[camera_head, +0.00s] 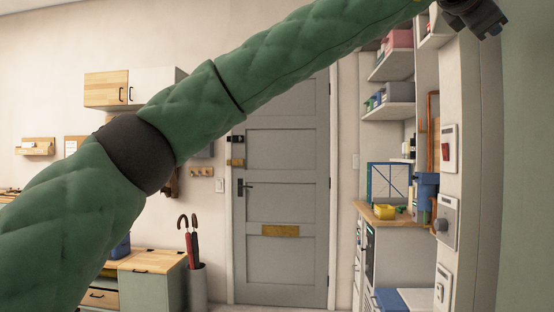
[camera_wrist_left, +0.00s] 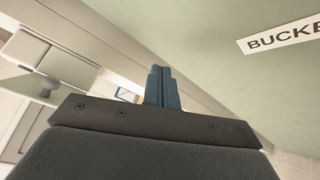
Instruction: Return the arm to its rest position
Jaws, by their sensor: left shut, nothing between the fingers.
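My left arm, in green quilted covering, crosses the head view from the lower left to the upper right. My left gripper (camera_head: 484,20) is at the top right corner of the head view, partly cut off by the edge and raised high in front of the white wall edge. In the left wrist view the two dark blue-grey fingers (camera_wrist_left: 162,88) are together, with nothing between them. My right gripper is in neither view.
A grey door (camera_head: 285,200) stands at the back. Shelves (camera_head: 388,112) and a wooden counter (camera_head: 385,218) are at right, beside a wall edge with switches (camera_head: 447,148). A low cabinet (camera_head: 150,285) and umbrella stand (camera_head: 194,285) are at left. A "BUCKE" sign (camera_wrist_left: 285,36) hangs near the left gripper.

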